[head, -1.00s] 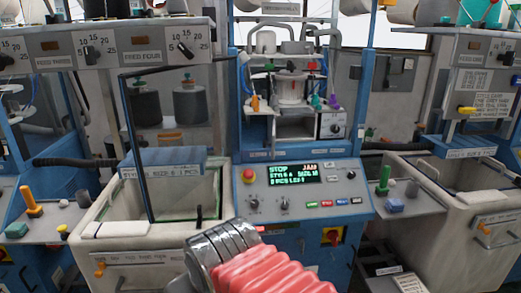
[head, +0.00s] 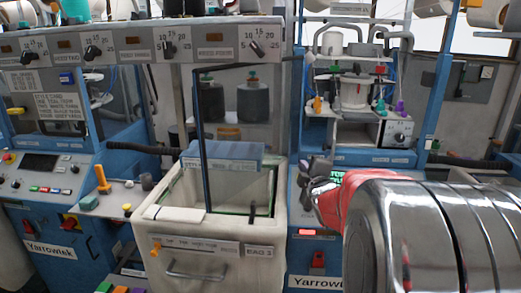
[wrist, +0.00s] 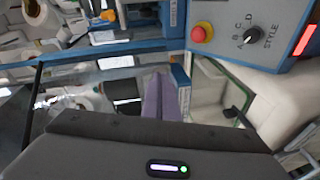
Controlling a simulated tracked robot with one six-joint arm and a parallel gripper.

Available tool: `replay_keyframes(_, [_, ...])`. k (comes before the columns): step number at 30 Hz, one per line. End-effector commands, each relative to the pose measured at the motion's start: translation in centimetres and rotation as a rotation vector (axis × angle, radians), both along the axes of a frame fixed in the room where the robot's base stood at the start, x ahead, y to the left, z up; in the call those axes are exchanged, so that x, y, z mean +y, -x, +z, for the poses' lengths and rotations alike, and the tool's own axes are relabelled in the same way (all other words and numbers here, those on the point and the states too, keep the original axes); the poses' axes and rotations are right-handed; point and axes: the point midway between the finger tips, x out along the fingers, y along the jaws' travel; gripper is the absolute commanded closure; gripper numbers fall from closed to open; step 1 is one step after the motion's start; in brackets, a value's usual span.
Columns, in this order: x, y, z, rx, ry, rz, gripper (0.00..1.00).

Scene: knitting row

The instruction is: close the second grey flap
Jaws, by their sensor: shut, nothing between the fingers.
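I cannot tell for sure which part is the second grey flap. A long grey panel (head: 130,47) with several feed dials runs across the upper left of the head view. My gripper (head: 312,178) shows at the end of my red and chrome arm, right of the cream bin and in front of the machine's control panel. It is dark and small there. In the wrist view its purple-grey fingers (wrist: 165,98) are together with nothing held. They point over the machine, left of the style dial, and touch no flap that I can make out.
The cream bin (head: 205,245) stands open, with a blue-grey labelled slab (head: 222,155) above its back. A thin dark-framed pane (head: 201,140) rises over the bin. A red button (wrist: 199,34) and style dial (wrist: 252,35) sit close to my gripper in the wrist view.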

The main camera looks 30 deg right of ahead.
Motion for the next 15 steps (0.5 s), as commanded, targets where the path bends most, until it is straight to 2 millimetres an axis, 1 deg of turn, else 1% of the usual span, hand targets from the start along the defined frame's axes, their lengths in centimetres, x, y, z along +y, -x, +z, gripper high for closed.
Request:
replay_keyframes(1, [-1.6,-0.1,-0.3,-0.008,0.052,0.004,1.00])
replay_keyframes(3, [-3.2,-0.3,-0.3,-0.023,0.128,0.018,1.00])
replay_keyframes(6, [-4.7,-0.3,-0.2,-0.041,0.209,0.031,1.00])
replay_keyframes(10, [-5.5,-0.3,-0.1,-0.055,0.260,0.041,1.00])
replay_keyframes(15, [-5.5,-0.3,-0.1,-0.056,0.267,0.043,1.00])
